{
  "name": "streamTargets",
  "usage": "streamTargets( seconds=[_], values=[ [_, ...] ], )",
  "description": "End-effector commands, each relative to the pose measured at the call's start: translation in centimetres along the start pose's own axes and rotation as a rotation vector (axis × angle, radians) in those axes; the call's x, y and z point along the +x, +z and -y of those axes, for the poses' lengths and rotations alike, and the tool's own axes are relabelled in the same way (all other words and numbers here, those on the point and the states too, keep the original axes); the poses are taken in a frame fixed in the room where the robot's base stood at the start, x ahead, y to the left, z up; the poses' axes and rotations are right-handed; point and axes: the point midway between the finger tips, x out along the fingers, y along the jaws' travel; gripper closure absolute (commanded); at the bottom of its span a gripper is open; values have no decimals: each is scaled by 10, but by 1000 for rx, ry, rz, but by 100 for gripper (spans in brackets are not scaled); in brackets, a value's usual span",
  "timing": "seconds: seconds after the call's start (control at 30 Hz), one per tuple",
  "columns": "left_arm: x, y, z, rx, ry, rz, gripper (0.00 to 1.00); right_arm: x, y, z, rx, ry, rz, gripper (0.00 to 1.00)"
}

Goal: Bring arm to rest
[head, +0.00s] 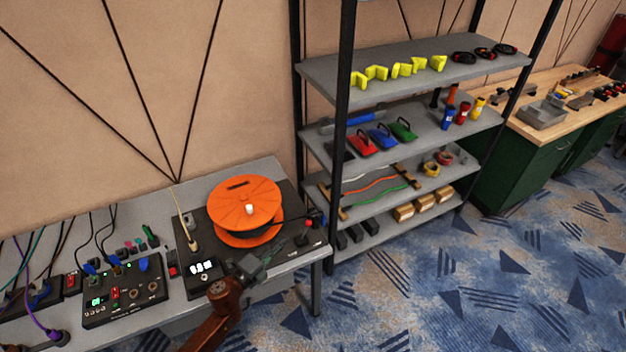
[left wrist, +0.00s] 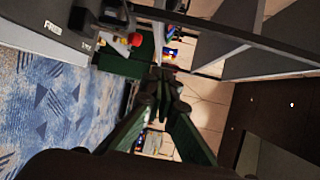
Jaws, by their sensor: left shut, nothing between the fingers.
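My left arm, brown at the wrist, rises from the bottom of the head view. My left gripper (head: 262,264) is dark, empty and shut, in front of the near edge of the grey table (head: 296,265). In the head view it overlaps the front of the black device with the orange reel (head: 245,205); I cannot tell the exact gap. In the left wrist view the fingers (left wrist: 160,82) come together with nothing between them. My right gripper is in neither view.
A control box (head: 124,292) with switches and cables sits on the table at left. A black-posted shelf (head: 335,75) with yellow brackets, coloured tools and boxes stands at centre right. A wooden-topped workbench (head: 530,130) is farther right. The blue carpet (head: 450,270) is clear.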

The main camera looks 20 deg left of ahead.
Motion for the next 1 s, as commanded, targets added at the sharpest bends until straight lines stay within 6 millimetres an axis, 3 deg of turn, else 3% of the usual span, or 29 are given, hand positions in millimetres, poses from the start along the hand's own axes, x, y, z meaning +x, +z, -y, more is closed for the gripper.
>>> streamTargets(
  seconds=[0.2, 0.33, 0.47, 0.57, 0.8, 1.0],
  values=[
    [-3, 4, 1, -38, 2, 34, 100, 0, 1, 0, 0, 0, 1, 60],
    [-19, 24, -2, -202, 23, 176, 100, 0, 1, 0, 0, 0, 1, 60],
    [-56, 49, -21, -479, 83, 393, 100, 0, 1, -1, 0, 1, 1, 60],
    [-94, 55, -47, -705, 156, 558, 100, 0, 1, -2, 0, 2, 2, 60],
    [-184, 23, -106, -1141, 375, 854, 100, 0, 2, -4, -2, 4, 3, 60],
    [-231, -13, -127, -1324, 513, 976, 100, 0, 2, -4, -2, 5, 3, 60]
  ],
)
